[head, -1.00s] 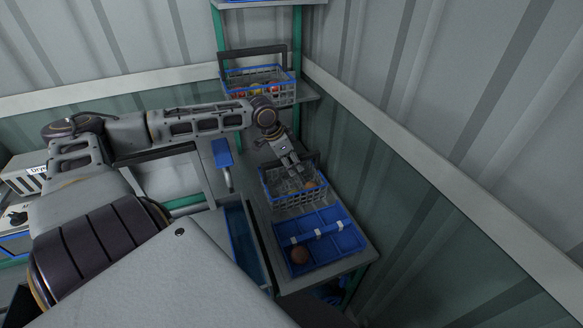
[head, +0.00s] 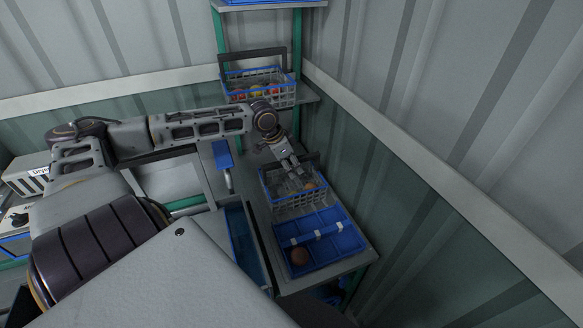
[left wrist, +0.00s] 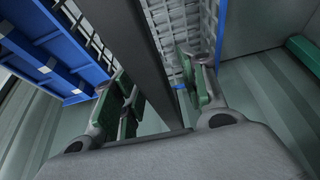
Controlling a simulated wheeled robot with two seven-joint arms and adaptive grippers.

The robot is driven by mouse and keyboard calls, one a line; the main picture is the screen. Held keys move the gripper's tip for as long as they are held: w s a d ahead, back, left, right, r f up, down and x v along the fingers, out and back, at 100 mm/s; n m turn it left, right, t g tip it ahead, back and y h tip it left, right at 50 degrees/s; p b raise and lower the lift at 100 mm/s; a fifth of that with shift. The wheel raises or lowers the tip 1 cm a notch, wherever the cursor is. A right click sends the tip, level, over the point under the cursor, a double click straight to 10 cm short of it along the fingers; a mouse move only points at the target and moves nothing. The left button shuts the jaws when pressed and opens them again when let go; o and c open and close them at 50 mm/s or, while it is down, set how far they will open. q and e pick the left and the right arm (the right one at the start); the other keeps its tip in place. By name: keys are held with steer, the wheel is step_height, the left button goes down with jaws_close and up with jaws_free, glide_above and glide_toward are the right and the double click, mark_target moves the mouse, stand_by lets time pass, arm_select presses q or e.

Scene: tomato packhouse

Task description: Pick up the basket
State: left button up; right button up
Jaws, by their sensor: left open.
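A grey wire basket (head: 293,200) with a blue rim and a dark handle stands on the bench in the head view. A orange-red round fruit (head: 309,186) shows in it. My left gripper (head: 295,170) is over this basket, pointing down at its handle. In the left wrist view my left gripper (left wrist: 163,95) is open, with a finger on each side of the dark handle bar (left wrist: 140,50). The basket's mesh (left wrist: 178,30) shows beyond the bar. I cannot tell whether the fingers touch the bar. My right gripper is not in view.
A blue divided tray (head: 340,243) with a brownish round fruit (head: 299,256) sits right in front of the basket. A second basket (head: 284,98) with red and yellow fruit stands on the shelf behind. A ribbed wall (head: 420,190) rises close on the right.

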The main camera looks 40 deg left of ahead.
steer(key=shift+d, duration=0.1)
arm_select(q)
jaws_close()
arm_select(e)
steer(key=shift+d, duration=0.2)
arm_select(q)
steer(key=shift+r, duration=0.1)
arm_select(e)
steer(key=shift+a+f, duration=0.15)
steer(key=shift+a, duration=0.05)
arm_select(q)
steer(key=shift+r+b, duration=0.15)
steer(key=shift+b, duration=0.25)
step_height(320, 180, up, 9)
steer(key=shift+f+p, duration=0.15)
steer(key=shift+p, duration=0.8)
steer(key=shift+r, duration=0.7)
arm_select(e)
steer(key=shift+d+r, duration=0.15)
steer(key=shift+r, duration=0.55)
